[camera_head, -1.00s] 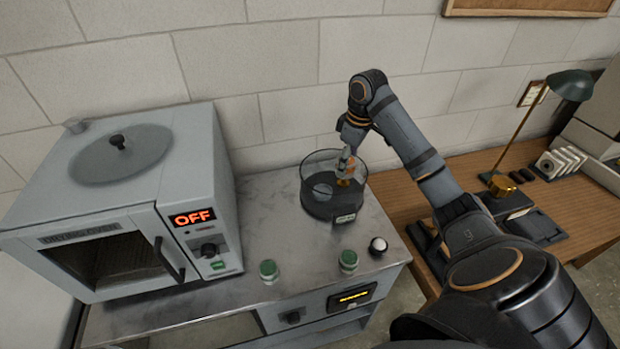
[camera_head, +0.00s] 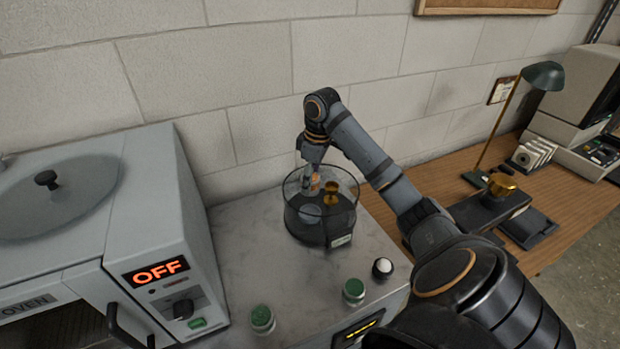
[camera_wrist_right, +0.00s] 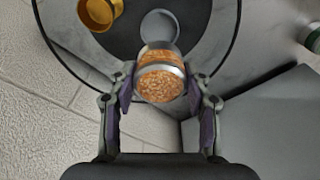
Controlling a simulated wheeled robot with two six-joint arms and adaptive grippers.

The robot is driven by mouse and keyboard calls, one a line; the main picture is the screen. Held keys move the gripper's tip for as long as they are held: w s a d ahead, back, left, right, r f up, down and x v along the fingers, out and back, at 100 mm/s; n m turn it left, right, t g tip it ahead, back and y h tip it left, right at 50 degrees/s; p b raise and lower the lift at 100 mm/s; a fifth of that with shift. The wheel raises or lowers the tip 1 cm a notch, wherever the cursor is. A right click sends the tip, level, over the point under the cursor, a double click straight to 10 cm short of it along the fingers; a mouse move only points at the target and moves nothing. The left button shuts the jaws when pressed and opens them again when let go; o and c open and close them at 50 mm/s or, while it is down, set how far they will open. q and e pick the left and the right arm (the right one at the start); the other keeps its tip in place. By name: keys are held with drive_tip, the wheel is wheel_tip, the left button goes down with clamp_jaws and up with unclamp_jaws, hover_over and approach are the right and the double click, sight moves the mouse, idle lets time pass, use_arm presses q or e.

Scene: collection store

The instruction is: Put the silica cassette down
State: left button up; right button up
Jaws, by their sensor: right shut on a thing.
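The silica cassette (camera_wrist_right: 161,80) is a small cylinder of orange beads with a metal rim. My right gripper (camera_head: 313,180) is shut on it; in the right wrist view the two fingers (camera_wrist_right: 160,88) grip its sides. The cassette also shows small in the head view, at the glass vessel (camera_head: 304,230), a round clear-walled container with a dark base. I cannot tell whether the cassette touches anything below. A brass cup (camera_head: 331,193) stands inside the vessel, to the right of the gripper; it also shows in the right wrist view (camera_wrist_right: 100,12). My left gripper is not in view.
The drying oven (camera_head: 160,290) with a lit OFF display stands left of the vessel. Two green-capped jars (camera_head: 262,319) and a white-topped knob (camera_head: 382,268) are at the bench front. A wooden desk (camera_head: 560,205) with a lamp (camera_head: 543,76) is at right.

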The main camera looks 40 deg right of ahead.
sight(311, 194)
drive_tip(key=shift+w+f, duration=0.25)
drive_tip(key=shift+f, duration=0.05)
drive_tip(key=shift+s+f, duration=0.1)
drive_tip(key=shift+f, duration=0.4)
wheel_tip(311, 194, down, 4)
drive_tip(key=shift+s+f+p, duration=0.1)
drive_tip(key=shift+f+p, duration=0.1)
drive_tip(key=shift+p, duration=0.35)
drive_tip(key=shift+f, duration=0.4)
wheel_tip(311, 194, down, 3)
drive_tip(key=shift+p, duration=0.3)
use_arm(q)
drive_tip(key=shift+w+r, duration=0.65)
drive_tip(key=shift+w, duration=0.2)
use_arm(e)
drive_tip(key=shift+f, duration=0.3)
drive_tip(key=o, duration=1.3)
